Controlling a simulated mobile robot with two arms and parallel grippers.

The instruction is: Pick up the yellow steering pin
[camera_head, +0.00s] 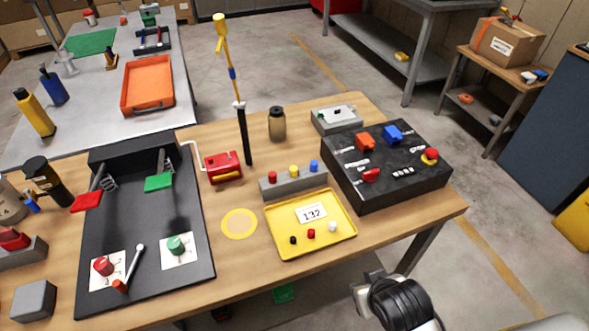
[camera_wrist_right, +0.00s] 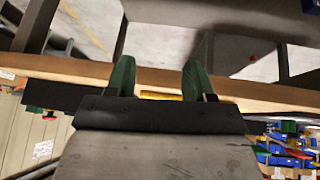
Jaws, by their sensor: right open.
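In the head view a small yellow pin (camera_head: 293,170) stands upright in a grey block (camera_head: 296,184), between a red pin (camera_head: 272,176) and a blue pin (camera_head: 314,165). I take this as the yellow steering pin. My right gripper (camera_wrist_right: 159,78) shows in the wrist view with its two green fingers apart and nothing between them. My right arm is at the lower right of the head view, off the table's front edge and well away from the block. The pin cannot be made out in the wrist view. My left gripper is not in view.
A yellow tray (camera_head: 285,247) lies in front of the block. A black control box (camera_head: 395,190) stands to its right, a red box (camera_head: 222,168) to its left. A tall yellow-topped rod (camera_head: 228,55) rises behind. A black pedal board (camera_head: 150,215) fills the table's left.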

